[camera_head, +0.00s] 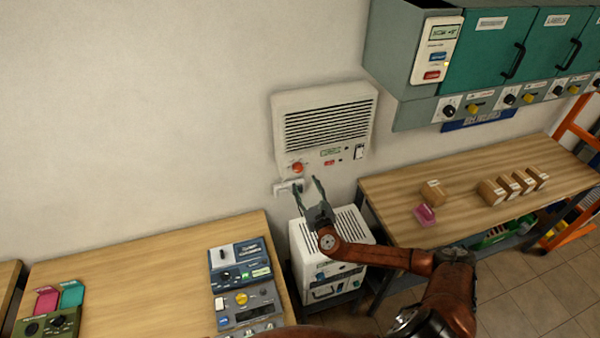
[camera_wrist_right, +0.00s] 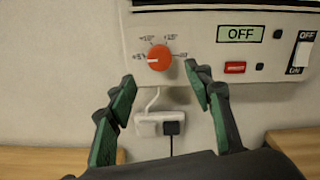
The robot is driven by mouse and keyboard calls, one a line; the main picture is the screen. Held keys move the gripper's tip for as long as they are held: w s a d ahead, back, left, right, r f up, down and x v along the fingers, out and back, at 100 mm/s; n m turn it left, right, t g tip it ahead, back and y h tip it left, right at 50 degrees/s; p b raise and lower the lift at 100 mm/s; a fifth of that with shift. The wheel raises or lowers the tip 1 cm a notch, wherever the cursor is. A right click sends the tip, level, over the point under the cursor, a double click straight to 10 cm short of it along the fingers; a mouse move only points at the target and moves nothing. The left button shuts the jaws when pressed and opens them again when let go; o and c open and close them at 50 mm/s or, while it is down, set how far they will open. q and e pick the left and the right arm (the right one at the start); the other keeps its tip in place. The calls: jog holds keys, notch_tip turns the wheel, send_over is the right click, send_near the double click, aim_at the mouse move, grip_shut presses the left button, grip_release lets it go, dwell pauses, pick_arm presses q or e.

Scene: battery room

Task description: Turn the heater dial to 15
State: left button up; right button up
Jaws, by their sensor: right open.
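The heater (camera_head: 324,125) is a white, vented box on the wall. Its red-orange dial (camera_head: 297,168) is at the lower left of its front and also shows in the right wrist view (camera_wrist_right: 159,58) with small labels around it. A heater display (camera_wrist_right: 240,34) reads OFF. My right gripper (camera_head: 309,184) is open and empty, just below the dial in the head view. In the right wrist view its two green-padded fingers (camera_wrist_right: 158,98) stand apart below the dial, not touching it. My left gripper is not in view.
A wall socket with plugs (camera_wrist_right: 160,123) is under the dial. A white unit (camera_head: 315,250) stands below, between two wooden tables. The right table (camera_head: 400,193) holds brown boxes; the left table (camera_head: 150,270) holds devices. A teal cabinet (camera_head: 490,55) hangs at upper right.

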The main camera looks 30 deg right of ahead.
aim_at(299, 170)
jog(key=p+x, duration=0.1)
jog(key=x, duration=0.6)
jog(key=shift+w, duration=0.2)
jog(key=shift+c, duration=0.4)
jog(key=c, duration=1.1)
